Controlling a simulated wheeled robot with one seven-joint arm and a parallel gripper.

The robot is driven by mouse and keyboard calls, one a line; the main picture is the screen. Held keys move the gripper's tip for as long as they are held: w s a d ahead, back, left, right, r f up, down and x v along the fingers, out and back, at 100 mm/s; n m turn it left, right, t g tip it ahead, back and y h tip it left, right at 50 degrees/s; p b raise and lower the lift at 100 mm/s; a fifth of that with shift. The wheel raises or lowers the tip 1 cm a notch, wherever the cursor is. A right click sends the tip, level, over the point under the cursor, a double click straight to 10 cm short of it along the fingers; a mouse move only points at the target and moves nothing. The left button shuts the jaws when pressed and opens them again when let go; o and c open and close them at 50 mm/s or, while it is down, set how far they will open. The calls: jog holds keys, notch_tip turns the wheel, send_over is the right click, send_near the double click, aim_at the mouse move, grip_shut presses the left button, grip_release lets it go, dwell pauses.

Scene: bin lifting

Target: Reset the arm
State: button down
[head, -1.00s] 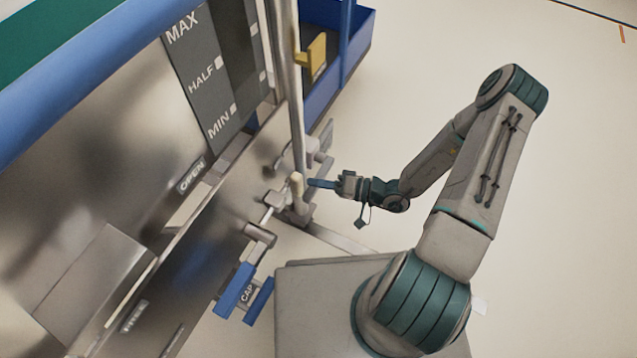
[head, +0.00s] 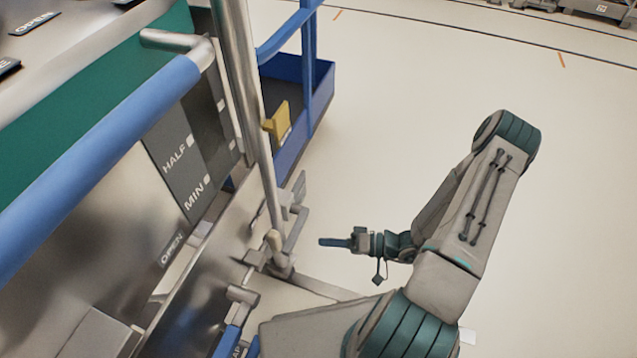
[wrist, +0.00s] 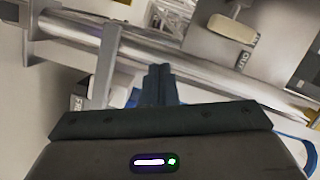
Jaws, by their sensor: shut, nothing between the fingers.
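My gripper (head: 334,242) shows at the end of my arm in the head view, its blue fingers pointing left toward the metal machine (head: 235,270). The fingers are closed together and hold nothing. A gap of bare floor separates the fingertips from the machine's vertical pole and its cream-tipped lever (head: 275,241). In the wrist view my gripper's dark fingers (wrist: 158,78) stand side by side, with a metal bar (wrist: 200,70) of the machine behind them.
A blue cart (head: 318,95) with a yellow part (head: 280,120) stands behind the pole. A blue padded bar (head: 95,165) runs along the machine at left. The floor (head: 400,120) right of the cart and behind my arm is open.

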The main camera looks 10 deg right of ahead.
jog(key=s+d+r+h+p, duration=0.1)
jog(key=r+h+p, duration=0.4)
jog(key=r+p, duration=0.6)
jog(key=s+d+r+g+h+p, duration=0.1)
jog(key=r+p, duration=1)
jog(key=r, duration=2.2)
jog(key=s+d+r+m+g+h+p, duration=0.1)
jog(key=s+r+h+p, duration=0.4)
jog(key=r, duration=1.6)
jog(key=h+p, duration=0.5)
jog(key=p, duration=0.2)
jog(key=shift+r, duration=0.4)
jog(key=shift+s+a, duration=0.1)
